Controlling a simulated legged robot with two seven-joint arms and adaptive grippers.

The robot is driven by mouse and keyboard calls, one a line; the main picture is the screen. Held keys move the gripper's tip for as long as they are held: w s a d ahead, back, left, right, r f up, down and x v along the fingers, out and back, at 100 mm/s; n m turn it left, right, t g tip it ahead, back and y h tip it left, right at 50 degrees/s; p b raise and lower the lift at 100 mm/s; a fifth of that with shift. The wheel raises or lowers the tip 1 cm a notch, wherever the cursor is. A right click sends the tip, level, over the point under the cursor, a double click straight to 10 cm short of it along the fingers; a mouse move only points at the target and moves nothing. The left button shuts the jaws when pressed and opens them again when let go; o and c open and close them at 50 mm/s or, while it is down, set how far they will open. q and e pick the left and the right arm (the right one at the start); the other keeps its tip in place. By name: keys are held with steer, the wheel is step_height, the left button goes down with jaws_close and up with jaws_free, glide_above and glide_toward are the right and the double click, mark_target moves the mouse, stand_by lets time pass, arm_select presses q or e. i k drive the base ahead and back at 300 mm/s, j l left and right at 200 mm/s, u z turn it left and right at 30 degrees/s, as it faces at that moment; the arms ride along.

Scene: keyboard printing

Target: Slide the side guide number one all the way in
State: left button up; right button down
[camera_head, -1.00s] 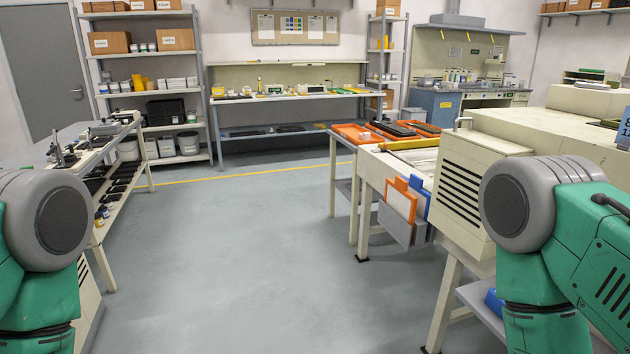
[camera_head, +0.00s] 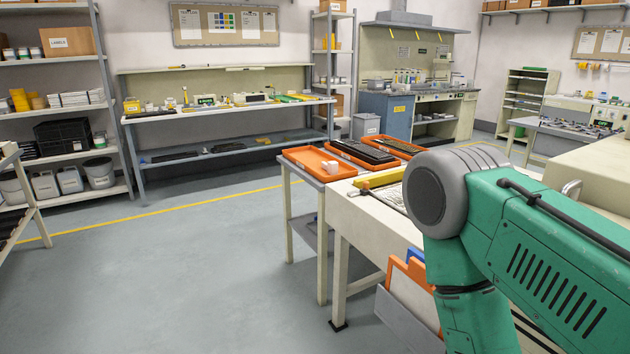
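No side guide can be made out in this view. A long cream machine table (camera_head: 352,222) stands right of centre, with a yellow bar (camera_head: 378,178) lying across its top. My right arm's green and grey links cover the right side of the picture. Neither gripper shows.
Orange trays (camera_head: 311,162) with dark contents beside them sit on a stand at the table's far end. Open grey floor (camera_head: 190,285) lies to the left. A workbench (camera_head: 225,108) stands at the back wall.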

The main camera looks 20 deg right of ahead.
mark_target(365, 184)
steer(key=i, duration=0.95)
steer(key=i+j+z, duration=0.15)
steer(key=i, duration=0.85)
